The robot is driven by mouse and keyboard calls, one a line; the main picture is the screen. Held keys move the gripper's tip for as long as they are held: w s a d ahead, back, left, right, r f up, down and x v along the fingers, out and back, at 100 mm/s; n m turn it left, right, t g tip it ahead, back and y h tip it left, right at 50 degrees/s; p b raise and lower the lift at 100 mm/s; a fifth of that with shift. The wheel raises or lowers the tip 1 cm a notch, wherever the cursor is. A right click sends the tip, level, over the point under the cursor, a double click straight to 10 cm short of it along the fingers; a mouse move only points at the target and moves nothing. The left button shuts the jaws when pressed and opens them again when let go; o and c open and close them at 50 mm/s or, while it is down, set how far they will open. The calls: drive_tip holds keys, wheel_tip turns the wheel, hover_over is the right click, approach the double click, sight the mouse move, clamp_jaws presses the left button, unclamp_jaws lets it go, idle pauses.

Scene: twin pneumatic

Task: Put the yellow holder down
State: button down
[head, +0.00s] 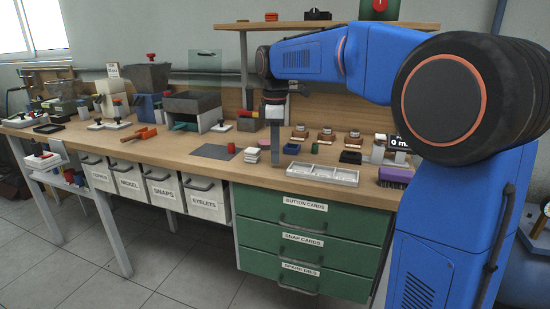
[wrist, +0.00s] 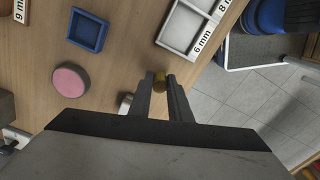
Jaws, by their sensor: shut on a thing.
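The yellow holder (wrist: 160,82) is a small yellow-brown piece between the fingertips of my gripper (wrist: 161,84) in the wrist view. My gripper is shut on it, and the fingers hide part of it. In the head view my gripper (head: 275,158) points straight down over the front part of the wooden bench (head: 190,148). The holder cannot be made out there. I cannot tell whether the holder touches the bench top.
A white compartment tray (head: 323,175) lies right of my gripper; its "6 mm" end (wrist: 187,25) shows in the wrist view. A blue square tray (wrist: 88,30) and a pink round piece (wrist: 70,80) lie nearby. White cards (head: 252,155) and a grey mat (head: 215,151) are to the left.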

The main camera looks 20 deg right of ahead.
wheel_tip(320, 180, up, 8)
drive_tip(key=shift+r, duration=0.15)
idle(0.4)
